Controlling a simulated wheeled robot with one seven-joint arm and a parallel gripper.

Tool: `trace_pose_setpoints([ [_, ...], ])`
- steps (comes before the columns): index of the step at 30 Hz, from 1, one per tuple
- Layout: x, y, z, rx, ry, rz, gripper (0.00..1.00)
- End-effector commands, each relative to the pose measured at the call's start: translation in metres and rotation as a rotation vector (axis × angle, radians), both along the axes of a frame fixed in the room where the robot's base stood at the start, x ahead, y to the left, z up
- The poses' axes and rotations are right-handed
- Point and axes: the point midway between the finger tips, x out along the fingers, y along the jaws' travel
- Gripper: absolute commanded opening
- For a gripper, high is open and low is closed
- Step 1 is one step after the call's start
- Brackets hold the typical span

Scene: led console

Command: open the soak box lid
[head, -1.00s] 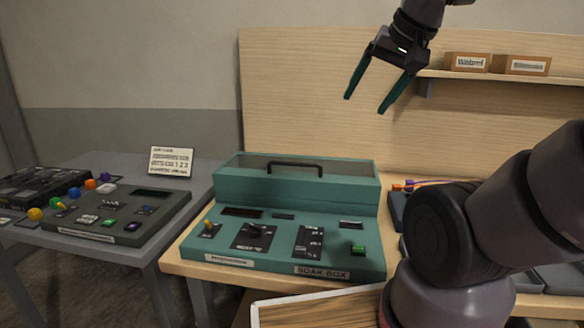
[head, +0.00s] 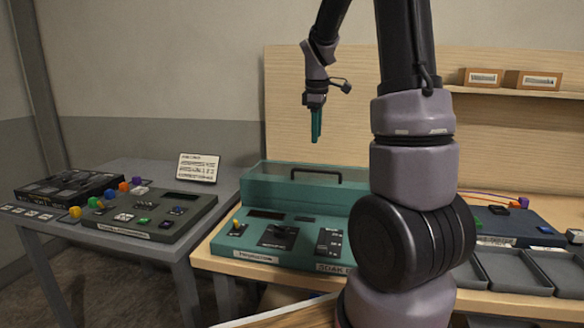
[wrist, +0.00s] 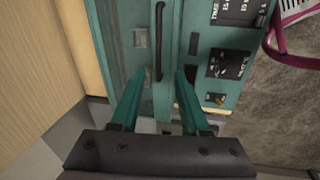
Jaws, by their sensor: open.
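The soak box (head: 262,235) is a teal console on the wooden bench. Its raised rear part has a lid (head: 262,173) with a dark bar handle (head: 316,172); the lid looks shut. The wrist view shows the same handle (wrist: 159,45) running up the picture, with the lid (wrist: 132,75) around it. My gripper (head: 316,140) is open and empty, pointing down above the lid's handle in the head view. In the wrist view its two teal fingers (wrist: 157,85) lie apart on either side of the handle's line, apparently still above it. My arm hides the right part of the box.
A grey table with a dark console (head: 150,218) and a sign (head: 198,168) stands at the left. Grey trays (head: 512,270) and a blue device (head: 520,225) lie at the right. Small boxes (head: 532,80) sit on a wall shelf. Above the lid is free room.

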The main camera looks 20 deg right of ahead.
Motion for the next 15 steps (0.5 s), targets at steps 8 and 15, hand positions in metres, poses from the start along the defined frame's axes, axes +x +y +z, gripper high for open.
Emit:
trace_pose_setpoints([
  [8,0.012,-0.009,-0.024,-0.032,0.032,0.066,0.46],
  [15,0.018,-0.014,-0.068,-0.031,0.033,0.064,0.46],
])
